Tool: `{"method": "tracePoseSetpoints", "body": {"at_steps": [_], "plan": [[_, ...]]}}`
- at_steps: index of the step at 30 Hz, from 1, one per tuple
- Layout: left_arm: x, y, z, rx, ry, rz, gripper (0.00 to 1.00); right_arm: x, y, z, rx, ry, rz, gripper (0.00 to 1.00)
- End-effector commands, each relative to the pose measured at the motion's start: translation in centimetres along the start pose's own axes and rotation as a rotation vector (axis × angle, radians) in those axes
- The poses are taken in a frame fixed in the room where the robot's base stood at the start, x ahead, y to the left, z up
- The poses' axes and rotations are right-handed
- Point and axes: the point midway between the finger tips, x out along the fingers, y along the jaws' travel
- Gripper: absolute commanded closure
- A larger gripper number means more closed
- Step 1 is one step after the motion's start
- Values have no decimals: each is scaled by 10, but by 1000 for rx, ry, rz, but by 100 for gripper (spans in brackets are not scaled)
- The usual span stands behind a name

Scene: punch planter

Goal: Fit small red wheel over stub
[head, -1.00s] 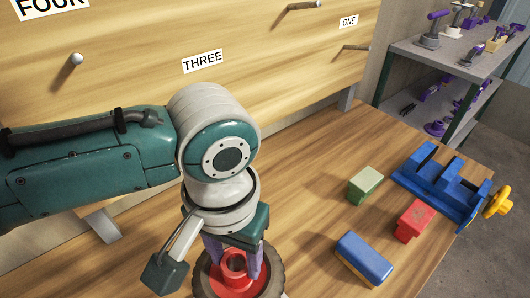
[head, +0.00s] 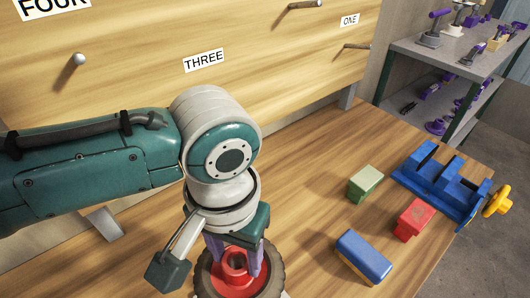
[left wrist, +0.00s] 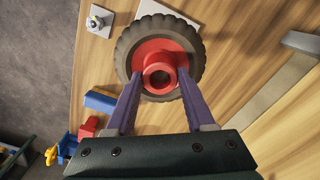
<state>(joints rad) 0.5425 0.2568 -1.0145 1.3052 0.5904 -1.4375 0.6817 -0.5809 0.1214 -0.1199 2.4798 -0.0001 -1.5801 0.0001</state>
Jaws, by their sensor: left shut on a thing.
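The small red wheel (head: 237,282), a red hub in a dark treaded tyre, is at the bottom of the head view. It also shows in the left wrist view (left wrist: 148,48). My left gripper (head: 234,265) points down with its purple fingers on either side of the raised hub collar, shut on it. The fingers also show in the left wrist view (left wrist: 160,77). A white plate (left wrist: 180,12) shows partly past the wheel's edge; whatever stands on it under the wheel is hidden. A second white plate with a grey stub (left wrist: 97,22) lies apart, up and left.
On the wooden table stand a green block (head: 365,184), a red block (head: 413,219), a blue-and-yellow block (head: 362,258) and a blue vice (head: 440,185) with a yellow handwheel (head: 498,202). A pegboard panel (head: 280,80) rises behind. Table between wheel and blocks is clear.

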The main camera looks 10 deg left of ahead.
Motion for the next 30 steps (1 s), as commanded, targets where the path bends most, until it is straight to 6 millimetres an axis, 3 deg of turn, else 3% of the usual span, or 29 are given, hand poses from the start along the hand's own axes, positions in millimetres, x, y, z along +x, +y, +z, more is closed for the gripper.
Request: {"method": "tracePoseSetpoints", "body": {"at_steps": [30], "plan": [[-1,1,-1,0,2,1,100,-5,-1,-2,3,2,-2,14]]}}
